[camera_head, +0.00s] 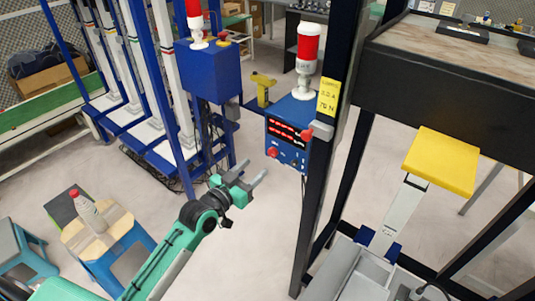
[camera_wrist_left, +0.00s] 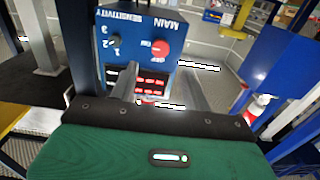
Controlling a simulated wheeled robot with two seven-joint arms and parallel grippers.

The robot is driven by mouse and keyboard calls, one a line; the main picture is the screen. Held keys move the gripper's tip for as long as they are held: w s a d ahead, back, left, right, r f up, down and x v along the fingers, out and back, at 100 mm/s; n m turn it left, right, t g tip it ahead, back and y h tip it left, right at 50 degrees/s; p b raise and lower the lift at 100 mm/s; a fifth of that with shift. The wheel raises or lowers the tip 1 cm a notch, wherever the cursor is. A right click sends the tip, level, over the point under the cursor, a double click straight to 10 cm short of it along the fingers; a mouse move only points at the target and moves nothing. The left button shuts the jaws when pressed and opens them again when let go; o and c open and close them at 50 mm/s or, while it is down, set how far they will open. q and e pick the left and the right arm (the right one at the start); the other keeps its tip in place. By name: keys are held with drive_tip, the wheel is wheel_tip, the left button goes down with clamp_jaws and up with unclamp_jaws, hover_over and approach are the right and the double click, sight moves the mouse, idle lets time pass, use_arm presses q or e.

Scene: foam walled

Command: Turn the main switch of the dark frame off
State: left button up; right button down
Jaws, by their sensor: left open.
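The dark frame (camera_head: 328,130) stands upright right of centre in the head view. A blue control box (camera_head: 290,143) with red displays is on its left side. The red main switch (camera_head: 272,152) is at the box's lower left. In the left wrist view the box appears upside down, with the red switch (camera_wrist_left: 160,49) under the word MAIN and a dark sensitivity knob (camera_wrist_left: 113,41) beside it. My left gripper (camera_head: 255,173) is open and empty, below and left of the box, apart from the switch. Its fingers (camera_wrist_left: 160,92) point towards the box. My right gripper is not in view.
A red and white lamp (camera_head: 307,55) tops the box. A red button (camera_head: 307,134) sits at its right edge. A second blue box (camera_head: 208,70) stands to the left. A wooden-topped stool (camera_head: 105,228) with a bottle is at lower left. The floor below the gripper is clear.

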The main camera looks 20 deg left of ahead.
sight(271, 153)
use_arm(q)
drive_tip(key=p+x, duration=0.1)
drive_tip(key=x, duration=0.6)
drive_tip(key=shift+w+f, duration=0.1)
drive_tip(key=shift+w, duration=0.15)
drive_tip(key=c, duration=1)
